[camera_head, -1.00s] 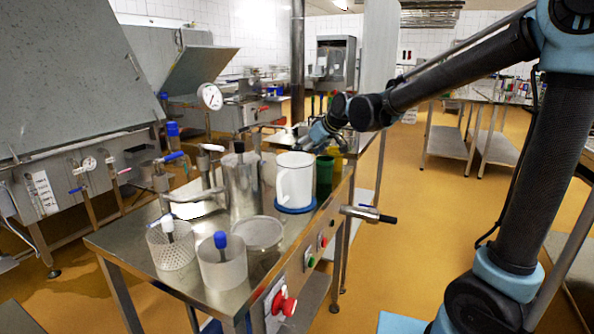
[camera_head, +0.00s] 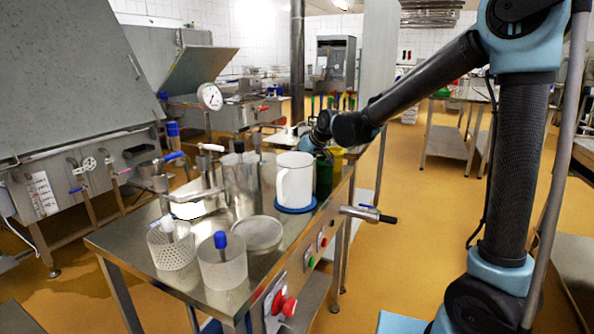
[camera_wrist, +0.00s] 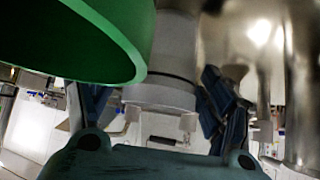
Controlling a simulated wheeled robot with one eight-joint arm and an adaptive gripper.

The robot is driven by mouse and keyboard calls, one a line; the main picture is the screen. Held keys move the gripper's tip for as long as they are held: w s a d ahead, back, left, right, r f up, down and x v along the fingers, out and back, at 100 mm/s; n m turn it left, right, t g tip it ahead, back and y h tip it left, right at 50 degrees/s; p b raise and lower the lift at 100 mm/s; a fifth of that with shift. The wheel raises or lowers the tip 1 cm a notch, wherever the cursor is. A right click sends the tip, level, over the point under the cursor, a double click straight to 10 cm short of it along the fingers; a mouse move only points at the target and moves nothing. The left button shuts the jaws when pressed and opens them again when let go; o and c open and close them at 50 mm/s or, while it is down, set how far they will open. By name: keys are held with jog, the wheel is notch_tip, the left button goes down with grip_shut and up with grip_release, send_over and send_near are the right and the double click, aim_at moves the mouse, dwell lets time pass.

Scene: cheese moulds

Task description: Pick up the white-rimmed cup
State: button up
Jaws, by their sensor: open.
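In the head view a white handled jug (camera_head: 294,181) stands on a blue disc (camera_head: 296,209) on the steel table. A green cup (camera_head: 324,174) stands close to its right. I cannot tell for sure which vessel is the white-rimmed cup. My gripper is behind the jug and green cup in the head view, its fingers hidden. In the wrist view my gripper (camera_wrist: 155,105) is open. A pale grey-white cylinder (camera_wrist: 162,55) with a wider lower band shows between the fingers, with no clear contact. The green cup (camera_wrist: 115,40) fills the upper left, very near.
Steel canisters (camera_head: 240,185) stand left of the jug. Two clear beakers, one perforated (camera_head: 172,245) and one plain (camera_head: 222,265), are at the table's near end. A yellow item (camera_head: 338,158) is beyond the green cup. A shiny metal vessel (camera_wrist: 300,90) is close at the wrist view's right.

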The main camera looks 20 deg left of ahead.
jog(key=c, duration=1.3)
